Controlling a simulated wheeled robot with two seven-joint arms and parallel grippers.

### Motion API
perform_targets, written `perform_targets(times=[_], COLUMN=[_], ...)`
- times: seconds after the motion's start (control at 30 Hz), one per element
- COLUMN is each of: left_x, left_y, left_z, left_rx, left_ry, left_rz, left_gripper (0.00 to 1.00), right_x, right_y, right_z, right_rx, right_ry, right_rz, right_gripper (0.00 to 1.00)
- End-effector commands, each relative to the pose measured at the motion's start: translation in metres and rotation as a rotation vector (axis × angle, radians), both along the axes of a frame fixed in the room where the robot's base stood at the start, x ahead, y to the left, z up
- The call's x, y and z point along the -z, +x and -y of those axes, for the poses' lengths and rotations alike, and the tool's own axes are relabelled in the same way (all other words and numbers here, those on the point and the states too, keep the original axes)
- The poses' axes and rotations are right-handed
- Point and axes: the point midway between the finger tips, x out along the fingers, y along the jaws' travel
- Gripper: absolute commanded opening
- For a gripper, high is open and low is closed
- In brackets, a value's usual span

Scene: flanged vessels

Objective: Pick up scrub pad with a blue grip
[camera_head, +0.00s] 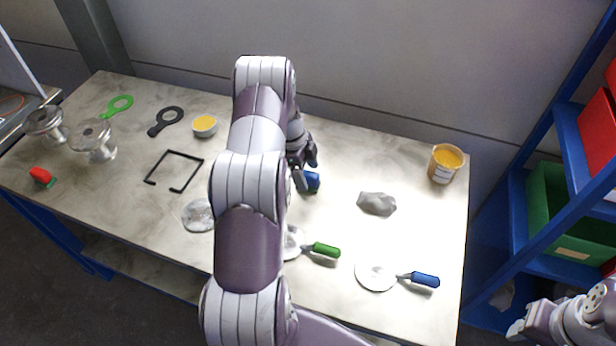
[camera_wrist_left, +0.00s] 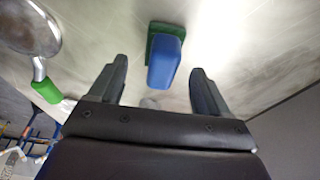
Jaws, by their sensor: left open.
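The scrub pad with a blue grip (camera_head: 313,182) lies on the table just beyond the middle, partly hidden behind my left gripper (camera_head: 304,172). In the left wrist view its blue grip (camera_wrist_left: 165,60) and green pad edge (camera_wrist_left: 158,27) show ahead of the fingertips, roughly between their lines. My left gripper, also in the left wrist view (camera_wrist_left: 160,82), is open with nothing between its fingers. My right arm's end (camera_head: 525,328) shows at the lower right, away from the table; its jaws are not clear.
A green-handled round tool (camera_head: 325,250) and a blue-handled one (camera_head: 378,275) lie nearer. A grey lump (camera_head: 377,203) and a yellow-filled jar (camera_head: 445,163) are to the right. A red-gripped pad (camera_head: 41,176) and flanged vessels (camera_head: 93,139) stand left. A blue shelf (camera_head: 520,215) is beyond the right edge.

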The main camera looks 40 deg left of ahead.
Motion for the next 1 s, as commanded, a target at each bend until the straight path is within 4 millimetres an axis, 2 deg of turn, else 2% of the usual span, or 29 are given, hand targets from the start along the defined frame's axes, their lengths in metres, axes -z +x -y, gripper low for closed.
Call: perform_targets(times=[0.03, 0.07, 0.2, 0.4, 0.43, 0.47, 0.6, 0.63, 1.0], left_x=[0.003, 0.010, 0.029, 0.032, 0.032, 0.032, 0.032, 0.032, 0.026], left_y=[0.000, 0.001, 0.003, 0.004, 0.004, 0.004, 0.004, 0.004, 0.004], left_z=[0.003, 0.005, 0.008, 0.008, 0.008, 0.008, 0.008, 0.008, 0.008], left_rx=[0.002, 0.001, 0.000, 0.000, 0.000, 0.000, 0.000, 0.000, -0.001], left_ry=[-0.003, -0.002, 0.000, 0.000, 0.000, 0.000, 0.000, 0.000, 0.002], left_rz=[-0.005, -0.004, -0.001, 0.001, 0.000, 0.000, 0.000, 0.000, 0.002], left_gripper=[0.78, 0.78, 0.78, 0.78, 0.74, 0.65, 0.19, 0.17, 0.17], right_x=[-0.013, -0.016, -0.017, -0.015, -0.015, -0.015, -0.015, -0.015, -0.011], right_y=[0.000, 0.000, 0.000, 0.000, 0.000, 0.000, 0.000, 0.000, 0.000], right_z=[0.000, 0.000, 0.000, 0.000, 0.000, 0.000, 0.000, 0.000, 0.000], right_rx=[0.000, 0.000, 0.000, 0.000, 0.000, 0.000, 0.000, 0.000, 0.000], right_ry=[0.000, 0.000, 0.000, 0.000, 0.000, 0.000, 0.000, 0.000, 0.000], right_rz=[0.001, 0.001, 0.000, 0.000, 0.000, 0.000, 0.000, 0.000, 0.000], right_gripper=[0.43, 0.43, 0.43, 0.43, 0.43, 0.43, 0.43, 0.43, 0.43])
